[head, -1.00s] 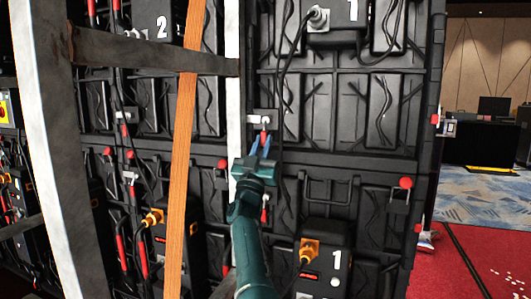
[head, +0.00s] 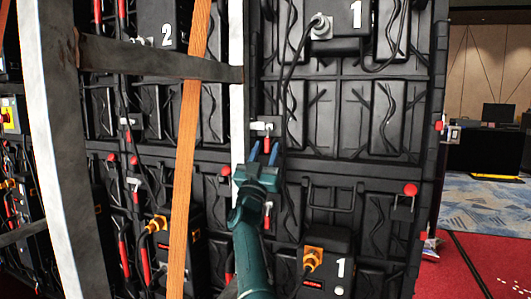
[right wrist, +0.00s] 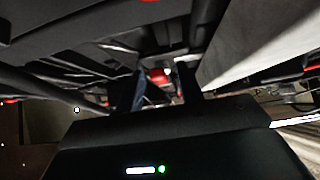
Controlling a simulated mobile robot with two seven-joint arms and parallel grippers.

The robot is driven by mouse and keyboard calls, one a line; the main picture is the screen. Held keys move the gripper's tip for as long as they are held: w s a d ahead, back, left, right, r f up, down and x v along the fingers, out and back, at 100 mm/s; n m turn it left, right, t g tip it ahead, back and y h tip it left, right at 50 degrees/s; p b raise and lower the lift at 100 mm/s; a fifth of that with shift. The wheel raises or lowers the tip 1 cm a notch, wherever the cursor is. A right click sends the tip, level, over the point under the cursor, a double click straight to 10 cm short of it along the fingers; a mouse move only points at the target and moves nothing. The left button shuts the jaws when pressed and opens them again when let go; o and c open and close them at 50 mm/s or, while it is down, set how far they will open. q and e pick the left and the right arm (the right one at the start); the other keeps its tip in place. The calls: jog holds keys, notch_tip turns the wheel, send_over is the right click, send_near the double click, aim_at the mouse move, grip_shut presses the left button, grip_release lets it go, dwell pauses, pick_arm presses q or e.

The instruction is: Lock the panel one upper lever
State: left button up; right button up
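The upper lever of panel one has a red handle (head: 266,145) that hangs below a silver latch (head: 264,127), on the seam left of the upper box marked 1 (head: 340,20). My right gripper (head: 265,152) is just below it, pointing up, with its two blue fingers apart. In the head view the red handle shows between the fingertips; I cannot tell whether they touch it. In the right wrist view a red part (right wrist: 160,76) shows between the dark fingers. My left gripper is out of view.
A second red lever (head: 267,217) is lower on the same seam, beside my right arm. A black cable (head: 285,85) hangs close to the upper lever. An orange strap (head: 187,150) and a white post (head: 58,160) stand to the left. Open floor (head: 490,260) is at the right.

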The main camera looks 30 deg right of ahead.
jog(key=v, duration=1.3)
jog(key=shift+p, duration=0.35)
jog(key=shift+a, duration=0.1)
